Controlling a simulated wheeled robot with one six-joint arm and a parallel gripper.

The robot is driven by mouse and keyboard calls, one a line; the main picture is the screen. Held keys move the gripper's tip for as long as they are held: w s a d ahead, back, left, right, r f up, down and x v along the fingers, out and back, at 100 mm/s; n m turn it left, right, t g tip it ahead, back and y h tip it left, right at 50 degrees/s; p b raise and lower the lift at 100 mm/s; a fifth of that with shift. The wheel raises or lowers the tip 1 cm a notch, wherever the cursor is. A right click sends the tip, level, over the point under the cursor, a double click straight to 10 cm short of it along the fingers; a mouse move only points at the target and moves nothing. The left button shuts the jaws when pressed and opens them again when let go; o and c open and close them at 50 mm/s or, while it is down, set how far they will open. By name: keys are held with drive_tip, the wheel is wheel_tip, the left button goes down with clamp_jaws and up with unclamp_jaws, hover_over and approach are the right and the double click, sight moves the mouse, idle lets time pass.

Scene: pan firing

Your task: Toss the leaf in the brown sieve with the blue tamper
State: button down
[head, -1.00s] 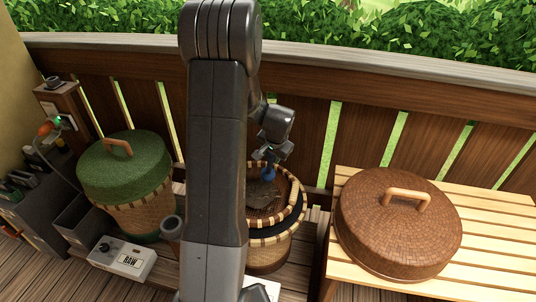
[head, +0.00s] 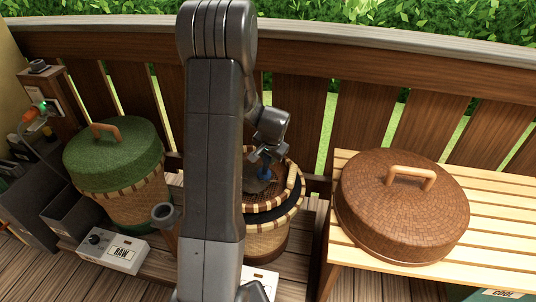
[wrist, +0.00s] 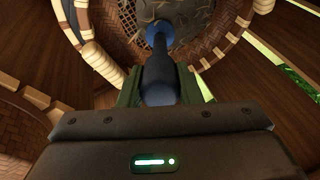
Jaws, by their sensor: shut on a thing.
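My gripper (wrist: 160,85) is shut on the blue tamper (wrist: 157,68), with its round blue end reaching down into the brown sieve. In the head view the tamper (head: 264,172) shows just below my gripper (head: 263,150). The brown sieve (head: 290,196) is a woven basket with a pale wrapped rim, partly hidden behind my arm. The dark leaf (wrist: 182,14) lies in a heap on the sieve's woven floor, at the tamper's end. Whether the tamper touches the leaf I cannot tell.
A brown domed lid (head: 400,215) rests on the slatted bench (head: 490,225) at the right. A wooden fence (head: 400,80) runs behind.

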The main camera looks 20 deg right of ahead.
drive_tip(key=w+a+p, duration=0.2)
drive_tip(key=a+p, duration=0.1)
drive_tip(key=a, duration=0.6)
wheel_tip(320, 180, up, 10)
drive_tip(key=p, duration=0.6)
drive_tip(key=shift+f+p, duration=0.25)
drive_tip(key=shift+p, duration=0.15)
drive_tip(key=shift+a, duration=0.1)
drive_tip(key=shift+a, duration=0.1)
